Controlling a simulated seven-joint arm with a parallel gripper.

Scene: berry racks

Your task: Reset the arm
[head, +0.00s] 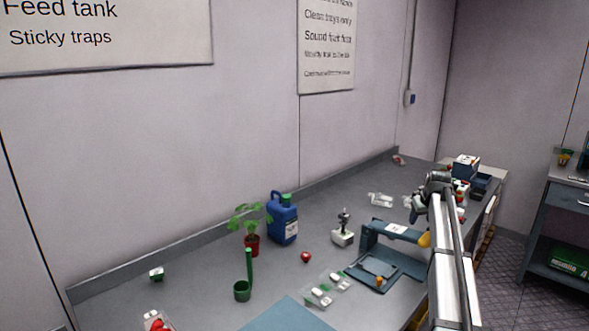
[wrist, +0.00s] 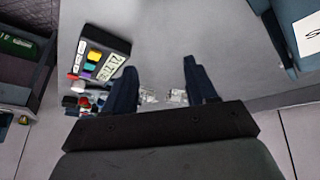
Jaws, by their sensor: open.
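My gripper (wrist: 160,82) is open in the wrist view, its two dark blue fingers wide apart with nothing held between them. In the head view my gripper (head: 418,208) is partly hidden behind my own wrist, above the right part of the grey bench (head: 215,285). Small clear containers (wrist: 150,96) lie on the surface past the gap between the fingers. They look apart from the fingers.
A blue stand (head: 380,260) sits just left of my arm. A panel with coloured blocks (wrist: 101,58) lies left of the fingers.

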